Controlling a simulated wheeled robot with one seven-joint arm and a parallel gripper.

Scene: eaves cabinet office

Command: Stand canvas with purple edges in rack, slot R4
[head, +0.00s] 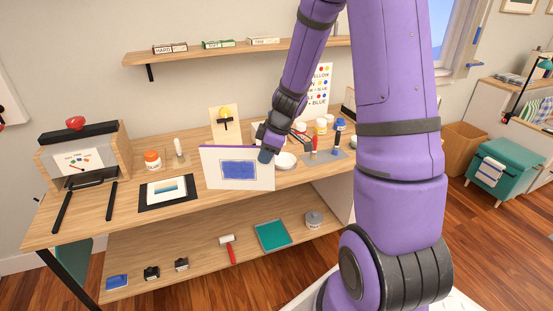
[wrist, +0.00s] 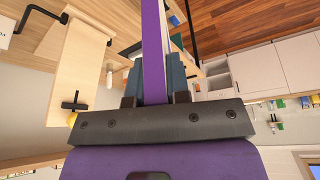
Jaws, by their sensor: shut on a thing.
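The canvas (head: 210,176) has a white face with a blue rectangle and a purple edge along its top. In the wrist view the canvas (wrist: 153,45) shows edge-on as a purple strip between the two fingers of my gripper (wrist: 155,88). I cannot make out a rack with a slot marked R4 in either view. My arm hides part of the bench's right side.
A teal cabinet (head: 500,170) stands at right.

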